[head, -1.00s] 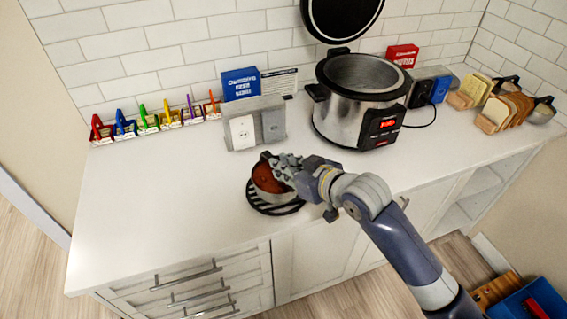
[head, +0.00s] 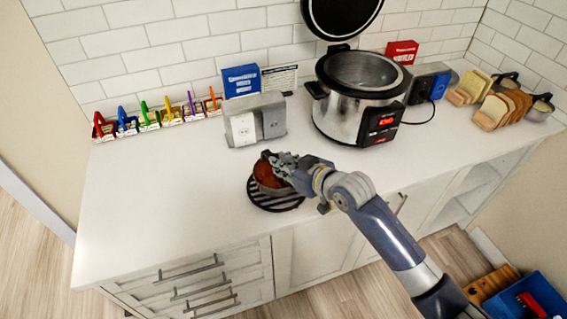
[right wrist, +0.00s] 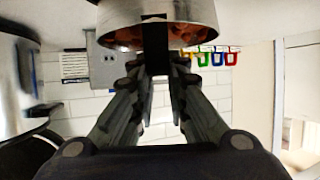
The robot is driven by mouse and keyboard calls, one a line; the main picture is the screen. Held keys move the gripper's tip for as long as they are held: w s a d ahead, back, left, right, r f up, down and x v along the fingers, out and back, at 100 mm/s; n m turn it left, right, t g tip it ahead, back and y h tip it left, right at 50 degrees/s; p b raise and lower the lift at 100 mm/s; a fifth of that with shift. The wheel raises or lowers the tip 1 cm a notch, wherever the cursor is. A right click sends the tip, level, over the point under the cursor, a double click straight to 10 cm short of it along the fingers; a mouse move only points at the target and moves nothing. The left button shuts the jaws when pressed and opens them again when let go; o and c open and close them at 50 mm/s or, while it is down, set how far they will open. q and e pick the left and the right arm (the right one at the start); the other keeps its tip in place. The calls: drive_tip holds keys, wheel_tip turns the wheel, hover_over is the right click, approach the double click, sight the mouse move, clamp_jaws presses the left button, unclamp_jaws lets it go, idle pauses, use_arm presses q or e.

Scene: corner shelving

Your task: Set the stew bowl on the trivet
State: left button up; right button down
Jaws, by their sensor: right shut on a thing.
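The stew bowl (head: 268,184), metal with reddish-brown stew inside, is over the back part of the black slatted trivet (head: 270,204) on the white counter. I cannot tell whether its base touches the slats. My right gripper (head: 283,167) comes in from the right and is shut on the bowl's right side. In the right wrist view, the bowl's metal side (right wrist: 155,12) fills the top, with the gripper fingers (right wrist: 155,70) closed in below it. The fingers hide part of the bowl in the head view. My left gripper is not in view.
A grey outlet box (head: 256,122) and a large open cooker (head: 358,100) stand behind the trivet. Several coloured clips (head: 145,115) line the back left. The counter's left and front left are clear.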

drive_tip(key=c, duration=1.6)
unclamp_jaws()
drive_tip(key=shift+f, duration=0.1)
drive_tip(key=shift+r, duration=0.25)
drive_tip(key=shift+s+d, duration=0.15)
drive_tip(key=shift+s, duration=0.05)
drive_tip(key=b+v, duration=0.2)
drive_tip(key=v, duration=0.9)
drive_tip(key=shift+s+d+r, duration=0.1)
drive_tip(key=shift+s+d, duration=0.05)
drive_tip(key=shift+s, duration=0.05)
